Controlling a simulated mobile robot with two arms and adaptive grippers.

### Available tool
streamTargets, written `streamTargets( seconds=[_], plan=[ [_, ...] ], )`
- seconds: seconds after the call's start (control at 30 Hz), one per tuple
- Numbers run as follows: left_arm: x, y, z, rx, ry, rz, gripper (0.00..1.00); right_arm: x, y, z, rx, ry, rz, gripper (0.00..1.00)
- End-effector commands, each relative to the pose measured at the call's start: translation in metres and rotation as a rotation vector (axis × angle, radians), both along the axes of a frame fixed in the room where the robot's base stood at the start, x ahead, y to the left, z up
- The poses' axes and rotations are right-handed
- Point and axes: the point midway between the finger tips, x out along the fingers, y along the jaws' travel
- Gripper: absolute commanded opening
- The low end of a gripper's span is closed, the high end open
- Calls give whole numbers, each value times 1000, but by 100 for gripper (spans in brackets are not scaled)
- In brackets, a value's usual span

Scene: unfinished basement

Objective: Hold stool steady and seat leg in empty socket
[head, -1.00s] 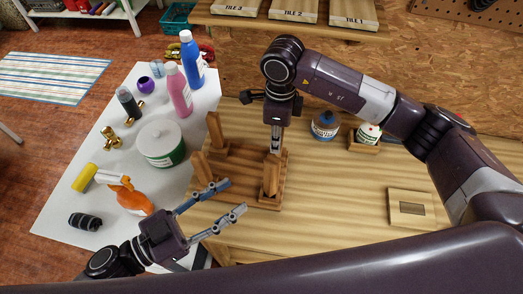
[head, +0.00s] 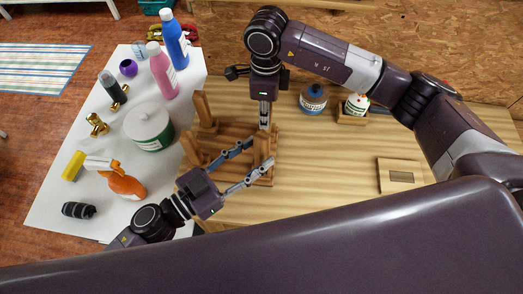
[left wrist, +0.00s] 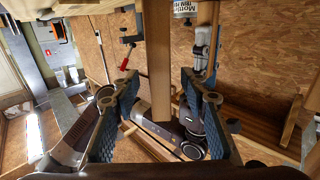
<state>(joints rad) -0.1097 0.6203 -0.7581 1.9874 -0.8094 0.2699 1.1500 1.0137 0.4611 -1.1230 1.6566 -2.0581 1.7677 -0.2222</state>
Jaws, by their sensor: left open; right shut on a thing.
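The wooden stool (head: 208,134) lies upside down on the workbench, with legs standing up at its back left (head: 202,106), front left (head: 188,148) and front right (head: 262,148). My left gripper (head: 260,153) is open, its fingers on either side of the front right leg. In the left wrist view this leg (left wrist: 157,45) stands between the open fingers (left wrist: 158,85), with visible gaps at both sides. My right gripper (head: 265,118) points down at the stool's back right corner. It is shut on a wooden leg (left wrist: 207,14), mostly hidden in the head view. The socket is hidden.
A wooden block with a slot (head: 401,175) lies further right. A white table (head: 108,198) at left holds bottles and a tub. The front right bench is clear.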

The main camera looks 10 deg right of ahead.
Motion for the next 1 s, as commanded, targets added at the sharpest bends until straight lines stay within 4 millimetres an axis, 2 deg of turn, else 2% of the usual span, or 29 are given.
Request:
streamTargets(
  seconds=[0.17,0.43,0.8,1.0],
  plan=[
    [10,-18,0,0,-1,0,41,0,0,1,2,-2,0,0],
    [11,-21,0,1,0,0,41,0,0,1,2,-2,0,0],
    [11,-21,0,1,0,0,1,0,1,1,2,-2,0,0],
    [11,-21,0,0,0,0,0,0,1,1,2,-2,0,0]
  ],
)
